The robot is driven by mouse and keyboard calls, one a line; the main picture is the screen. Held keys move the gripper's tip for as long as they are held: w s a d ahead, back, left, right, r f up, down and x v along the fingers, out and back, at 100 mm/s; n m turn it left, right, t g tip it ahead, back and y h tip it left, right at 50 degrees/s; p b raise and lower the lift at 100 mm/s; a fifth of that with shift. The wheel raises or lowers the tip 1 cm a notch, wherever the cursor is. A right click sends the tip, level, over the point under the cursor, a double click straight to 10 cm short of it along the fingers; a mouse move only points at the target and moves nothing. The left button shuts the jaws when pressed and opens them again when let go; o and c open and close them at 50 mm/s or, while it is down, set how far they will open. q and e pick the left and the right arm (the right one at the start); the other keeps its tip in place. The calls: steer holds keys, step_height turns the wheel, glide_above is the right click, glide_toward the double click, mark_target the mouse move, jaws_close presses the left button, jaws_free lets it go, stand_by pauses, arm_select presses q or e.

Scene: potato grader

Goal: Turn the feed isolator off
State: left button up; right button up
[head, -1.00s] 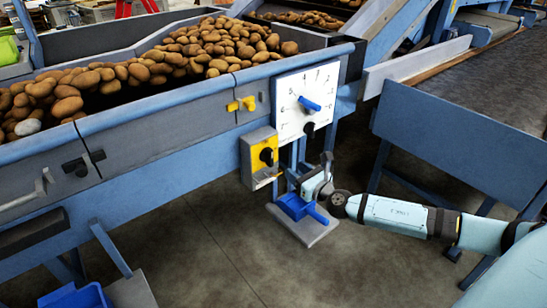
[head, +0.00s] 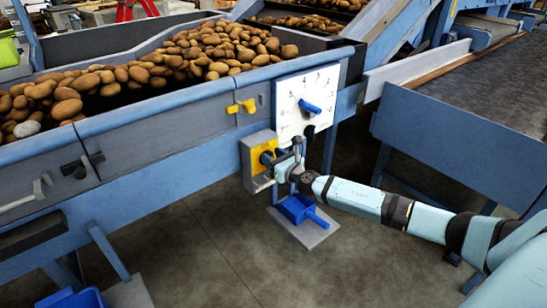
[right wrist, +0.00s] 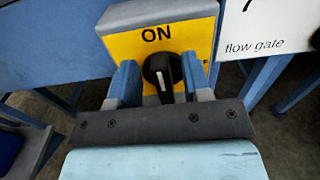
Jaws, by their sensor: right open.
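The feed isolator is a grey box with a yellow face (head: 259,150) on the side of the blue machine. In the right wrist view its yellow plate (right wrist: 133,44) reads ON at the top, and its black rotary knob (right wrist: 162,72) carries a white line, slightly tilted from vertical. My right gripper (head: 275,157) is at the front of the box. In the right wrist view the open fingers (right wrist: 160,82) stand on either side of the knob, with gaps between. The lettering at the right of the plate is mostly hidden by a finger. My left gripper is not in view.
A white flow gate dial (head: 307,103) with a blue pointer is just right of the isolator. A yellow handle (head: 241,106) sits above it. Potatoes (head: 215,48) fill the hopper.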

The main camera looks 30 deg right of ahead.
jaws_close()
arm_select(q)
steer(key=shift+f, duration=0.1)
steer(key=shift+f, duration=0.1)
arm_select(e)
steer(key=shift+d+m, duration=0.1)
steer(key=shift+m, duration=0.3)
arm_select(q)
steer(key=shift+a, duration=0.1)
arm_select(e)
steer(key=f+m, duration=0.1)
steer(key=m, duration=0.4)
steer(key=d+m, duration=0.1)
steer(key=m, duration=0.5)
steer(key=d+f+m, duration=0.1)
steer(key=m, duration=0.5)
steer(key=shift+w+d+f, duration=0.1)
steer(key=shift+d+f, duration=0.1)
steer(key=shift+f, duration=0.1)
